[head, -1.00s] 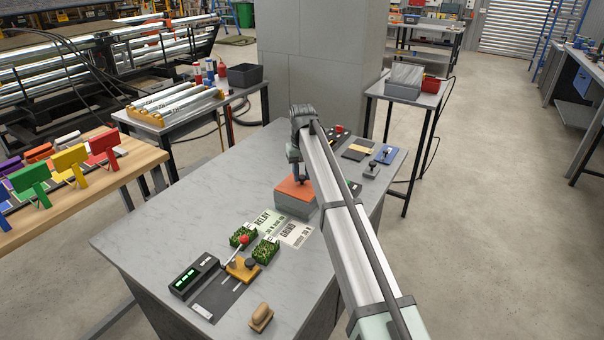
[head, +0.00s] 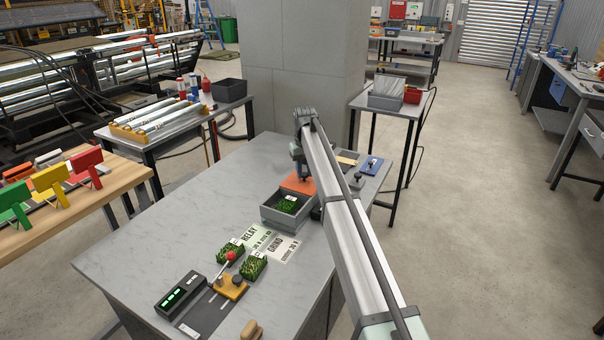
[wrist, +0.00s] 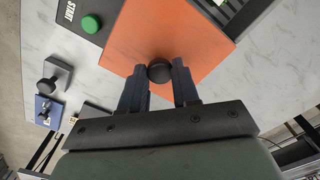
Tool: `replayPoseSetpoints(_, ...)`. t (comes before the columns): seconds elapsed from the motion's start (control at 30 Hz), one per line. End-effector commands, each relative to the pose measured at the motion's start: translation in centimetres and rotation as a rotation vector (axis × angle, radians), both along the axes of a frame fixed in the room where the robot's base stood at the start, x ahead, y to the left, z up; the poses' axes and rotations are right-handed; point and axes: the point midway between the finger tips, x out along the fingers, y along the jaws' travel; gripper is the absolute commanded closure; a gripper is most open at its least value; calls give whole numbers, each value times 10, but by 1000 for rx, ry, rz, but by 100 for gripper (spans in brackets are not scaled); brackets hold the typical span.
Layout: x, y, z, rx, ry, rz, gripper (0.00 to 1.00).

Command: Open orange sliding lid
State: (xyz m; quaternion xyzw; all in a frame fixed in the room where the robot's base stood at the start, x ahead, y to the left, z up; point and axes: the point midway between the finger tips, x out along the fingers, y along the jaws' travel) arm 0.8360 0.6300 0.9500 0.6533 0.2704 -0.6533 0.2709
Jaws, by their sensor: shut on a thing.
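The orange sliding lid (head: 298,184) is slid back toward the far side of the grey box (head: 286,215). The box is open at the near side, and a green turf piece (head: 287,204) with a white label lies inside. In the wrist view the orange lid (wrist: 185,30) fills the upper middle, with a dark round knob (wrist: 160,71) near its edge. My gripper (wrist: 160,82) is shut on the knob, its two blue-grey fingers on either side. In the head view my arm hides part of the lid's right side and the gripper's fingertips.
Two turf pieces (head: 252,265) sit near the RELAY and GRIND cards (head: 281,246). A red-knobbed lever (head: 231,257) and a dark display box (head: 183,294) stand nearer. A green button (wrist: 91,24) is beside the lid. The table's left side is clear.

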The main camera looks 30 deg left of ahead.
Motion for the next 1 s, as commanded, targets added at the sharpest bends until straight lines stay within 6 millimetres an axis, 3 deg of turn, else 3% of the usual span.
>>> replayPoseSetpoints(0.03, -1, 0, 0, 1, 0, 1, 100)
replayPoseSetpoints(0.07, -1, 0, 0, 1, 0, 1, 67)
replayPoseSetpoints(0.3, -1, 0, 0, 1, 0, 0, 44)
replayPoseSetpoints(0.67, 0, 0, 6, 1, 0, 0, 44)
replayPoseSetpoints(0.83, 0, 1, 27, 1, 0, 0, 44)
replayPoseSetpoints(1.0, 0, 1, 61, 2, -1, 0, 44)
